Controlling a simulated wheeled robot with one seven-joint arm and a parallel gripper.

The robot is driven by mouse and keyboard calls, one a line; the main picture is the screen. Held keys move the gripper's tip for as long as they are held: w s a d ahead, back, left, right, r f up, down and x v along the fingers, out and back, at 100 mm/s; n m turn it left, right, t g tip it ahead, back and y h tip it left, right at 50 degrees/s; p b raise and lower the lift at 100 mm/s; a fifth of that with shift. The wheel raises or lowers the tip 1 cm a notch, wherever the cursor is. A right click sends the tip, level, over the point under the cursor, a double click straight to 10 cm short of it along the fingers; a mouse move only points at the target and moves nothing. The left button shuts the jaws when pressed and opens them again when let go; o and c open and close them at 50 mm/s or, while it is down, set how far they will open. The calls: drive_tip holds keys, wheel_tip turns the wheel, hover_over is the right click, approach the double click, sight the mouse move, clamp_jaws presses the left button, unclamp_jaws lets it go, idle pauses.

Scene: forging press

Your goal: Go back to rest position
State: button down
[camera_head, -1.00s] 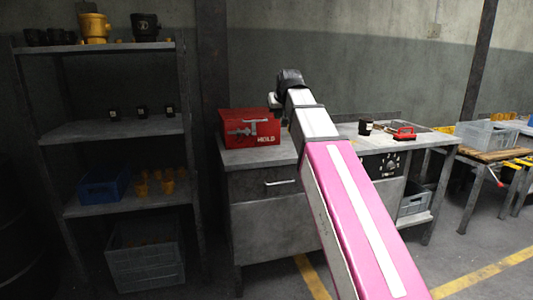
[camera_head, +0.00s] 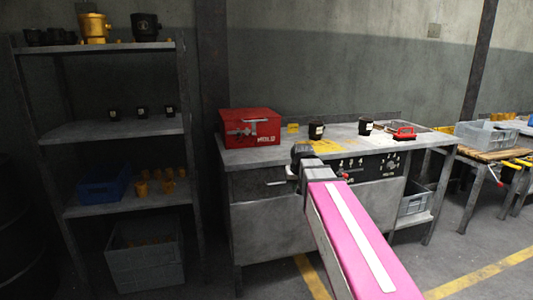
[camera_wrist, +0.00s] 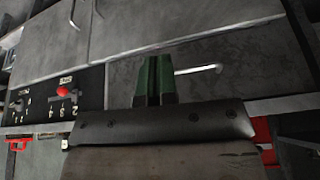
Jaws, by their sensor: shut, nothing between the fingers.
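My gripper shows in the wrist view (camera_wrist: 155,80) with its two green fingers pressed together and nothing between them. In the head view my arm reaches out low, with its end (camera_head: 302,155) in front of the grey workbench (camera_head: 270,220), near the front edge of its top. The fingers themselves are hard to make out in the head view. The wrist view shows the bench's cabinet front, a handle and the control panel with a red knob (camera_wrist: 68,91).
On the bench stand a red mold box (camera_head: 250,127), two black cups (camera_head: 316,130) (camera_head: 365,126) and a red-handled item (camera_head: 404,133). Yellow material lies on the top. A shelf rack (camera_head: 115,132) stands at left, grey crates at right. Floor in front is clear.

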drive_tip(key=s+d+f+g, duration=0.2)
drive_tip(key=s+f, duration=0.6)
drive_tip(key=f, duration=0.4)
drive_tip(key=s+d+f+m+g, duration=0.1)
drive_tip(key=s+d+f+g, duration=0.1)
drive_tip(key=s+d+f, duration=0.3)
drive_tip(key=s+f, duration=0.4)
drive_tip(key=f, duration=0.3)
drive_tip(key=shift+d+f+m+h, duration=0.15)
drive_tip(key=shift+f+m+h, duration=0.15)
drive_tip(key=shift+h, duration=0.1)
